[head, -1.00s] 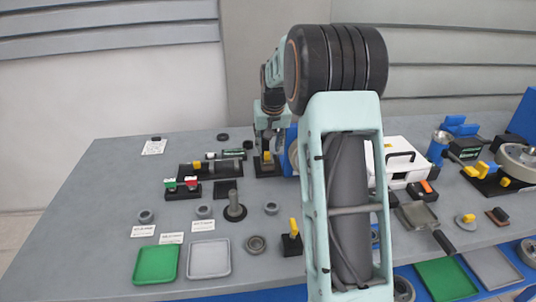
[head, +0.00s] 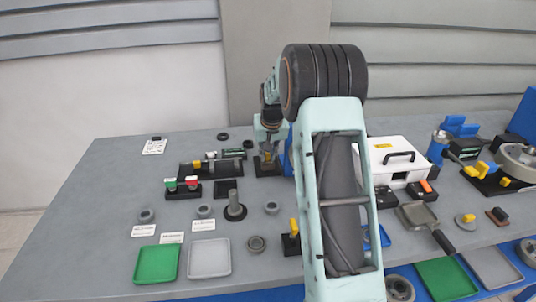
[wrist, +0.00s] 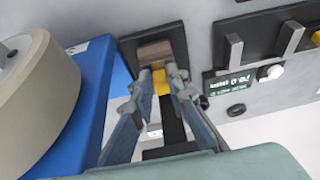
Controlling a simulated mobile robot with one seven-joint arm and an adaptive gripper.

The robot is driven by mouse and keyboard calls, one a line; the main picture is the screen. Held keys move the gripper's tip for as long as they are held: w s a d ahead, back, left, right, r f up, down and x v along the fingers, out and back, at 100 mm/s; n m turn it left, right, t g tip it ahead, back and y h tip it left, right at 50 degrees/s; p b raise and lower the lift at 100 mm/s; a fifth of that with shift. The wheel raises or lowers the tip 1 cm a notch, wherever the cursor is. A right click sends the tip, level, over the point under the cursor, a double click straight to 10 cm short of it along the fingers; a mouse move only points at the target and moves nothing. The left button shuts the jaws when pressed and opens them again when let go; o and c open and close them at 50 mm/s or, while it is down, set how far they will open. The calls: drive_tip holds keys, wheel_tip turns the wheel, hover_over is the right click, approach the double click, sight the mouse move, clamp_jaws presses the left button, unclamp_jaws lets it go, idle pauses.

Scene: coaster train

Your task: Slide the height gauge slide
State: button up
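The height gauge is a black stand with a small yellow slide. In the wrist view the yellow slide (wrist: 160,83) shows between my fingertips, on a dark upright post (wrist: 173,124) above a black base plate (wrist: 128,48). My gripper (wrist: 161,75) is open, its two fingers apart around the slide. Some yellow also shows beyond the right finger, which hides part of the slide. I cannot tell whether either finger touches it. In the head view my gripper (head: 268,146) is over the gauge base (head: 266,170), hiding most of the gauge.
A blue block (wrist: 80,110) with a large beige roll (wrist: 30,95) stands close left of my gripper in the wrist view. A caliper-like device with a green display (wrist: 238,80) lies to the right. A white case (head: 395,160) stands right of my arm.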

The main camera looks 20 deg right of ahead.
sight(268, 162)
clamp_jaws()
wheel_tip(268, 162, up, 4)
drive_tip(key=shift+r+p, duration=0.1)
drive_tip(key=shift+p, duration=0.85)
drive_tip(key=shift+w, duration=0.1)
drive_tip(key=o, duration=0.8)
unclamp_jaws()
drive_tip(key=shift+o, duration=0.3)
drive_tip(key=v, duration=1.2)
